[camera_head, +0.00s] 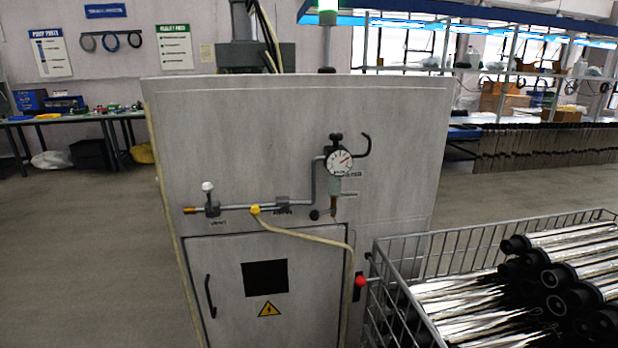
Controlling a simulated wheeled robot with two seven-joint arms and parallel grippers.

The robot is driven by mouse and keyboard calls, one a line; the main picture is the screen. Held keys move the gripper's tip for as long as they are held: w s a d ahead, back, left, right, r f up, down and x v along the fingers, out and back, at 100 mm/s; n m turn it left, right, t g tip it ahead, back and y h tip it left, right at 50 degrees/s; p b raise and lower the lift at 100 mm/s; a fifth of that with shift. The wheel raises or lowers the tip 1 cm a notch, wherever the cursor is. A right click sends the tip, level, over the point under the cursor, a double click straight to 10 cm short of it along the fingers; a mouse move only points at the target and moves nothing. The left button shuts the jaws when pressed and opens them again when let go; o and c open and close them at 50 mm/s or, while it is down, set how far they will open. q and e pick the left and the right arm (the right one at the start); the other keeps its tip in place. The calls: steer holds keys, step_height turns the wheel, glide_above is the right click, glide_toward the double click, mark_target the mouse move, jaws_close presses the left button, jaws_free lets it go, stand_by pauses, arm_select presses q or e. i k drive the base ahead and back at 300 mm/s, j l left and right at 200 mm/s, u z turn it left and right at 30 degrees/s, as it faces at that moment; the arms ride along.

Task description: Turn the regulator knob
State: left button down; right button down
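A pressure regulator with a round white dial gauge (340,162) is mounted on the front of a grey cabinet (240,140). The gauge's red needle points to the upper right. A black knob-like part (335,139) sits just above the gauge, and a small round black knob (314,215) sits below it to the left. I cannot tell for certain which one is the regulator knob. A grey pipe (285,206) runs left from the regulator to a valve with a white top (207,187). Neither of my grippers shows in the head view.
A wire basket (470,240) full of silver tubes with black ends (560,278) stands close to the cabinet's right front. A yellowish hose (310,238) hangs across the cabinet door. A red knob (361,281) sticks out at the door's right. The floor left of the cabinet is clear.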

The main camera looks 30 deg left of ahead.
mark_target(335, 136)
steer(key=u, duration=1.1)
